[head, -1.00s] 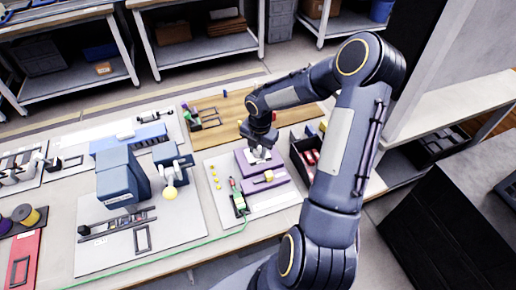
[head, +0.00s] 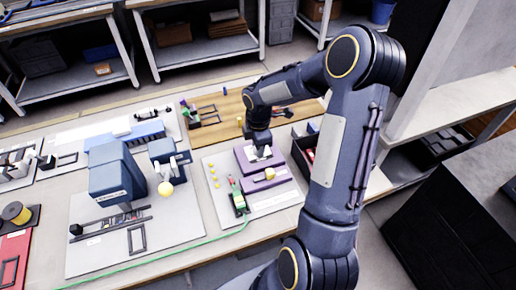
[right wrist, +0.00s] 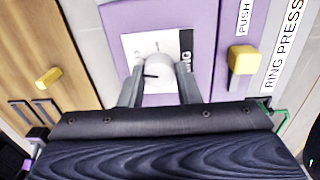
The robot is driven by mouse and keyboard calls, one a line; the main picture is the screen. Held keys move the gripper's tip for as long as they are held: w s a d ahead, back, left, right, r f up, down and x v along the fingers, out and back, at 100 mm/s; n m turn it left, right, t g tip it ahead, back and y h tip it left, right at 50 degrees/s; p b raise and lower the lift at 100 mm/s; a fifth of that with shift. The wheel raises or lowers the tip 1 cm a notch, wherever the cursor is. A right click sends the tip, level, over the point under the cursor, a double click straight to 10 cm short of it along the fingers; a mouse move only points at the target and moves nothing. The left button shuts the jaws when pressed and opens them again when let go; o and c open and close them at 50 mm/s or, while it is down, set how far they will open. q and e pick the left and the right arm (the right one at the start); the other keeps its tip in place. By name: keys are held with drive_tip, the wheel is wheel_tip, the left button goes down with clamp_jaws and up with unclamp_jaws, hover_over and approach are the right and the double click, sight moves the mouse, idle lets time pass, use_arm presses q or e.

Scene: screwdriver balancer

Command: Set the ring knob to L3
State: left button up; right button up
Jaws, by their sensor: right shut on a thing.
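The ring knob (right wrist: 163,72) is a round light-grey knob on a white dial plate (right wrist: 135,45) on the purple ring press (right wrist: 201,40). A dark pointer line on the knob faces left in the right wrist view. "RING" is partly readable beside it. The level marks are too small or hidden to read. My right gripper (right wrist: 158,86) is shut on the knob, one finger on each side. In the head view, my right gripper (head: 259,147) is over the purple press (head: 281,175), and the arm hides part of it. My left gripper is not in view.
A yellow push block (right wrist: 242,60) sits on the press near the "PUSH" label. A green-and-red tool (head: 237,197) with a green cable lies left of the press. A dark bin (head: 298,150) stands close on the right. A blue machine (head: 118,175) stands further left.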

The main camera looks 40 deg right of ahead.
drive_tip(key=shift+m+b, duration=0.6)
drive_tip(key=shift+m, duration=1)
drive_tip(key=shift+d, duration=0.1)
drive_tip(key=o, duration=1)
wheel_tip(320, 180, up, 7)
drive_tip(key=shift+s+r, duration=0.1)
drive_tip(key=shift+r, duration=0.1)
drive_tip(key=shift+a+r, duration=0.2)
